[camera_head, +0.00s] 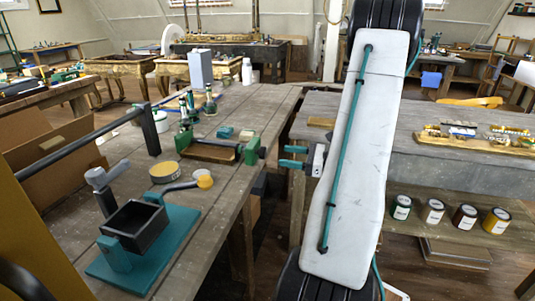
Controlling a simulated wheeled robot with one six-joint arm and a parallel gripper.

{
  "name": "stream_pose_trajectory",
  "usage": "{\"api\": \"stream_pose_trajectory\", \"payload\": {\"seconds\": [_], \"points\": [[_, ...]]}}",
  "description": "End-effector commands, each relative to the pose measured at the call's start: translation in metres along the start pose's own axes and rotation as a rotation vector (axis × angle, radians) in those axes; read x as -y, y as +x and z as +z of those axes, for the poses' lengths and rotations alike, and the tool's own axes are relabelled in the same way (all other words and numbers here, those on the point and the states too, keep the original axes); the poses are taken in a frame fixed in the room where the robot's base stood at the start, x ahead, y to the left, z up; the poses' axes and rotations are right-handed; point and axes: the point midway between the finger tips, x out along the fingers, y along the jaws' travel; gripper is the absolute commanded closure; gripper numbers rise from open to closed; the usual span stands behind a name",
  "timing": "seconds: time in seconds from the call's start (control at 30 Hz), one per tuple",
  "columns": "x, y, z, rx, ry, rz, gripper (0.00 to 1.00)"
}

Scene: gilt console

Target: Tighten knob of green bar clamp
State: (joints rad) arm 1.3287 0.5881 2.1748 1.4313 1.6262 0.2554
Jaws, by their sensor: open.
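The green bar clamp (251,150) is at the right edge of the wooden workbench, beside a flat brown board (208,152). Its green end stands at the board's right side, and a small knob (262,153) seems to face right, past the bench edge. My gripper (285,157) points left with two teal fingers, one above the other, and a clear gap between them. It is open and empty, just right of the knob and apart from it in the picture. My large white arm link hides what is behind it.
Small bottles (210,104) stand behind the board. Several paint cans (433,211) stand on a lower shelf at right. A gap separates the benches.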

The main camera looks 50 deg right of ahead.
Motion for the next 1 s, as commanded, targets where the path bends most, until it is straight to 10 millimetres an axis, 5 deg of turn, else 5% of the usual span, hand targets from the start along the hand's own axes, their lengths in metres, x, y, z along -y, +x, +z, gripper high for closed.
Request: {"api": "stream_pose_trajectory", "payload": {"seconds": [0.6,0.97,1.0], "points": [[-0.001,0.073,0.000,0.000,-0.048,0.003,0.41],[0.000,0.078,0.000,0.000,-0.047,0.000,0.41],[0.000,0.078,0.000,0.000,-0.047,0.000,0.52]]}}
